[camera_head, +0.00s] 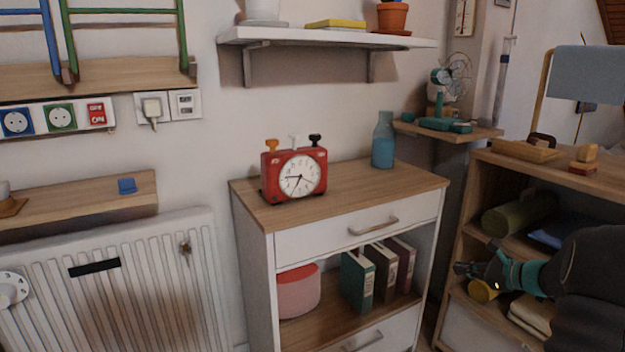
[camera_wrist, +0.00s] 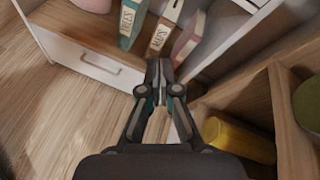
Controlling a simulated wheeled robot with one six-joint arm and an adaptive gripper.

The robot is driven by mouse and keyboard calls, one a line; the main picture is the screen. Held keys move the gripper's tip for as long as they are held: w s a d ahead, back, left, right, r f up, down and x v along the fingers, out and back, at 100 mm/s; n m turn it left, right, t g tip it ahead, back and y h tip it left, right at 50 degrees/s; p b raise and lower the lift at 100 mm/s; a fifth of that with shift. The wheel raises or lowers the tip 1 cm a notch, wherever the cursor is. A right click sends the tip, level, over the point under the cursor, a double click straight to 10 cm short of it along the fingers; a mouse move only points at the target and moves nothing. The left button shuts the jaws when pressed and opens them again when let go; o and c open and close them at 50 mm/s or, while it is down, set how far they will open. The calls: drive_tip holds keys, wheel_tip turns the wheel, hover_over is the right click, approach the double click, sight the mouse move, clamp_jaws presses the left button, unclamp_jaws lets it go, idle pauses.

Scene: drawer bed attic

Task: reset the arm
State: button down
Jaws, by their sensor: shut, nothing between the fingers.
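My gripper (camera_head: 466,268) is at the right of the head view, in front of the open wooden shelf (camera_head: 467,210). My dark arm reaches in from the right edge. In the wrist view my gripper (camera_wrist: 158,70) points toward the books in the white cabinet (camera_wrist: 75,45). Its fingers are together and hold nothing. It appears apart from the cabinet and the shelf.
The white cabinet (camera_head: 255,270) has a wooden top with a red clock (camera_head: 293,172) and a blue bottle (camera_head: 383,140). Books (camera_head: 358,281) and a pink round box (camera_head: 298,291) stand in its open compartment. A yellow cylinder (camera_wrist: 240,138) lies close right of my gripper. Wooden floor (camera_wrist: 50,120) is clear at left.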

drive_tip(key=s+a+n+g+h, duration=0.2)
drive_tip(key=s+a+n+g, duration=0.2)
drive_tip(key=s+a+n, duration=0.4)
drive_tip(key=s+a+n+g+h, duration=0.1)
drive_tip(key=s+a+n+g, duration=0.4)
drive_tip(key=s, duration=0.6)
drive_tip(key=s+a+r+n+t+h, duration=0.1)
drive_tip(key=s+a+r+n, duration=0.2)
drive_tip(key=s, duration=0.3)
drive_tip(key=s+a+r+n+t+h+p, duration=0.1)
drive_tip(key=s+a+r+n+h, duration=0.1)
drive_tip(key=s+a+n, duration=0.2)
drive_tip(key=s+a+r+n+t+h, duration=0.1)
drive_tip(key=s+a+r+n, duration=0.2)
drive_tip(key=s, duration=0.5)
drive_tip(key=shift+a+r+n+t+h+p, duration=0.3)
drive_tip(key=shift+a+n+t+h+p, duration=0.1)
drive_tip(key=shift+a+n, duration=0.15)
